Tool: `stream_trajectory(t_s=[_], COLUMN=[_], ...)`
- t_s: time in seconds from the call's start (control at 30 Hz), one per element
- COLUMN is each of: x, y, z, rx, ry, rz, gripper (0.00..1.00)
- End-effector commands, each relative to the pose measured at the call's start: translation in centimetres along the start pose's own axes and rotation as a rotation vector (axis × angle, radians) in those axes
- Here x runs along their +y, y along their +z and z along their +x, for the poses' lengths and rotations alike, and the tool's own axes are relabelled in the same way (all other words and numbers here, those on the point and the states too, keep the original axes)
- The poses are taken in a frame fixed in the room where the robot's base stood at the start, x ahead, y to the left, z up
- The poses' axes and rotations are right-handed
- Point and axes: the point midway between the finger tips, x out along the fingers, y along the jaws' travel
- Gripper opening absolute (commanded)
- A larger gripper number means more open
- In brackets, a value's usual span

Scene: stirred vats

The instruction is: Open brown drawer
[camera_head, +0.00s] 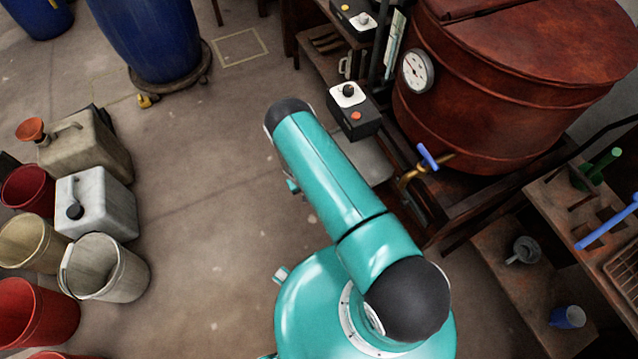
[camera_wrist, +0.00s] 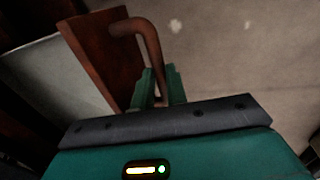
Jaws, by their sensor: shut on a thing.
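In the wrist view the brown drawer (camera_wrist: 98,55) shows its reddish-brown front panel at the upper left. A curved brown bar handle (camera_wrist: 148,38) stands out from the panel. My gripper (camera_wrist: 160,76) has its two green fingers closed around the lower part of the handle. The fingers hide where the handle ends. A pale grey surface (camera_wrist: 45,75) lies behind the panel; I cannot tell if it is the drawer's inside. In the head view my teal arm hides the gripper, and I cannot make out the drawer front.
A large rust-red vat (camera_head: 480,110) with a gauge and blue-handled tap stands at the upper right. A black control box (camera_head: 355,125) sits left of it. Buckets and canisters (camera_head: 95,200) line the left. A blue barrel (camera_head: 150,40) stands at the back. Floor between is clear.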

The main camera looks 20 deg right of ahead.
Motion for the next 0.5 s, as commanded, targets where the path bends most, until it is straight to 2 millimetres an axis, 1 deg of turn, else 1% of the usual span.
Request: stream_trajectory(t_s=[0.13,0.43,0.47,0.5], x=[-0.55,-0.61,-0.61,-0.61], y=[-0.11,-0.14,-0.15,-0.15], z=[-0.18,-0.19,-0.19,-0.19], rx=[0.001,0.002,0.002,0.002], ry=[0.001,0.0,0.0,0.0], rz=[0.0,0.001,0.001,0.0], gripper=[0.0,0.0,0.18,0.26])
